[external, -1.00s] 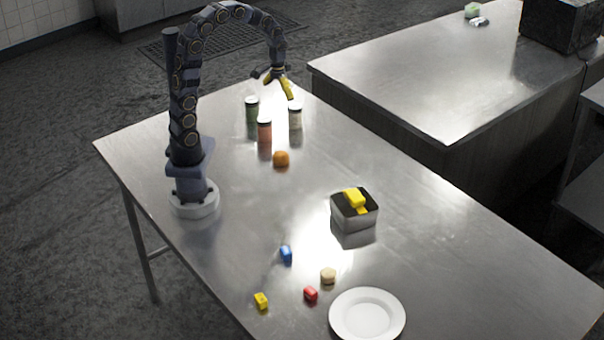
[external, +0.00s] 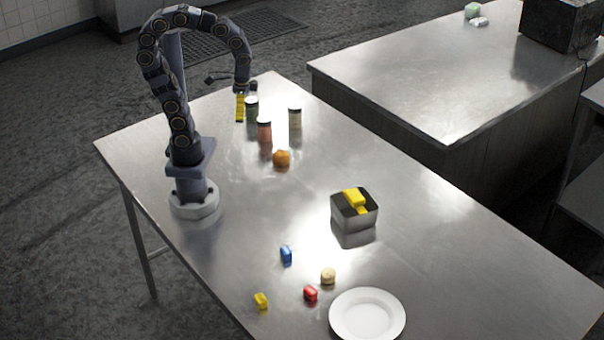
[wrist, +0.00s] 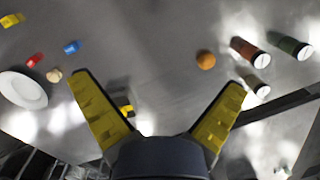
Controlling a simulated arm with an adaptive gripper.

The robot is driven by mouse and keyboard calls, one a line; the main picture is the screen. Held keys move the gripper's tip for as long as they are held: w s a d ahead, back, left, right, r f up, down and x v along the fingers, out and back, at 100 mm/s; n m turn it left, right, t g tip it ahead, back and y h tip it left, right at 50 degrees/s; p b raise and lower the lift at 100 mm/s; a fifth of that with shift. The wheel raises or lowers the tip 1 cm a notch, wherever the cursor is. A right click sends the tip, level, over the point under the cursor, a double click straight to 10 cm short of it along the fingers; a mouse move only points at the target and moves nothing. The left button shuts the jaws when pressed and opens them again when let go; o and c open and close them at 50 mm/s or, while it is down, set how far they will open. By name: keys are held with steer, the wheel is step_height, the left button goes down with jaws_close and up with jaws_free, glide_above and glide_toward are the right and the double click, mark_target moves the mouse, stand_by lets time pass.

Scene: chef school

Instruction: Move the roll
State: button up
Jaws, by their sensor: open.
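The roll (external: 328,276) looks like the small, round tan piece on the steel table, just above and left of the white plate (external: 367,315). In the wrist view the roll (wrist: 54,75) lies at the left, near the plate (wrist: 22,90). My gripper (external: 240,108) is at the far end of the table, beside the jars and far from the roll. In the wrist view my gripper (wrist: 159,85) has its two yellow fingers spread wide, with nothing between the tips.
Near the roll lie a red piece (external: 311,293), a blue piece (external: 286,254) and a yellow piece (external: 261,301). An orange (external: 281,158) and three jars (external: 264,130) stand nearer my gripper. The table's right side is clear.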

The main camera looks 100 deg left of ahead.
steer(key=s+d+m, duration=0.1)
steer(key=s, duration=0.1)
steer(key=s+d+f+m, duration=0.1)
steer(key=s+d, duration=0.1)
steer(key=shift+d, duration=0.25)
steer(key=shift+s+d+f, duration=0.1)
steer(key=shift+s+f, duration=0.1)
steer(key=shift+s, duration=0.1)
steer(key=c, duration=0.7)
steer(key=shift+w+f+n, duration=0.2)
steer(key=shift+w+n, duration=0.1)
steer(key=c, duration=0.6)
steer(key=shift+w+a+f+n, duration=0.15)
steer(key=shift+w+a+n, duration=0.1)
steer(key=shift+w+n, duration=0.2)
steer(key=shift+w+a+f+n, duration=0.1)
steer(key=shift+w+a+n, duration=0.1)
steer(key=shift+w+n, duration=0.2)
jaws_close()
steer(key=w+a+f+n, duration=0.3)
steer(key=w+a+n, duration=0.1)
steer(key=w+n, duration=0.15)
steer(key=n+t, duration=0.1)
steer(key=n, duration=1.8)
glide_toward(273, 150)
steer(key=d+r, duration=0.2)
steer(key=d, duration=0.1)
steer(key=f, duration=1)
steer(key=shift+w+a, duration=0.1)
steer(key=shift+a, duration=0.15)
